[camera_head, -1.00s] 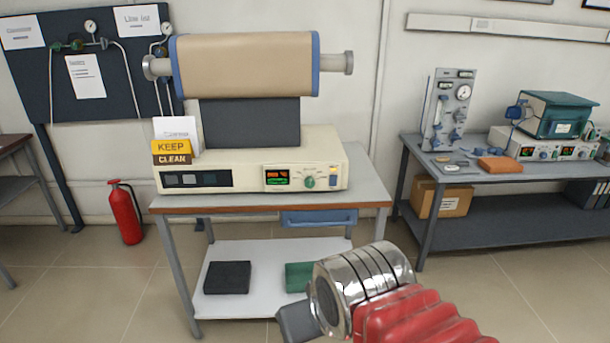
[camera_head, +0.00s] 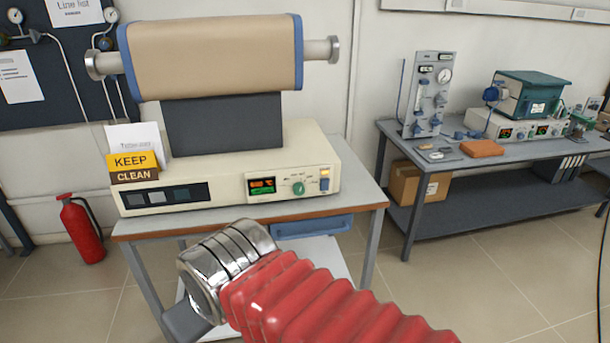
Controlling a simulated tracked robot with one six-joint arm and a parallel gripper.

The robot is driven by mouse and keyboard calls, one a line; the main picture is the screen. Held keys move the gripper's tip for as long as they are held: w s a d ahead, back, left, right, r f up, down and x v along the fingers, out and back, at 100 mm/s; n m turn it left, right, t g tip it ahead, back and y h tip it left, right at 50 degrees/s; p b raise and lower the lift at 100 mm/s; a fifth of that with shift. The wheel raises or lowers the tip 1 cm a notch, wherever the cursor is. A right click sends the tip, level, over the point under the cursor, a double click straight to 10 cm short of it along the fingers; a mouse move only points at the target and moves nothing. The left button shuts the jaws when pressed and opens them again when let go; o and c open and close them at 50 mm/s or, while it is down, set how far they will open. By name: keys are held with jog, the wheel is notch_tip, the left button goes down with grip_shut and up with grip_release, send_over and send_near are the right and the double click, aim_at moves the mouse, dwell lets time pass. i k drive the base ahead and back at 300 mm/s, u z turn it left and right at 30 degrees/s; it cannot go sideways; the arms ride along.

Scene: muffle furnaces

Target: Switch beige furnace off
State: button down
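The beige furnace (camera_head: 215,55) is a beige tube with blue end rings, set on a dark grey support above a cream control box (camera_head: 225,171). The display glows orange and green. My arm, with a red bellows and a silver metal wrist, reaches in from the bottom and ends in front of the table, below the control box. My gripper's fingers are not clearly visible; only a grey part (camera_head: 187,322) shows at the lower edge.
The furnace stands on a grey table with a brown edge (camera_head: 250,218) and a blue drawer (camera_head: 312,226). A yellow "KEEP CLEAN" sign (camera_head: 134,167) stands at its left. A fire extinguisher (camera_head: 82,229) is at left. A teal furnace (camera_head: 540,97) sits on the right-hand table.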

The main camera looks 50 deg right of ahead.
aim_at(325, 182)
jog(key=z, duration=0.2)
jog(key=i, duration=0.7)
jog(key=z, duration=0.7)
jog(key=i, duration=0.4)
jog(key=z, duration=0.35)
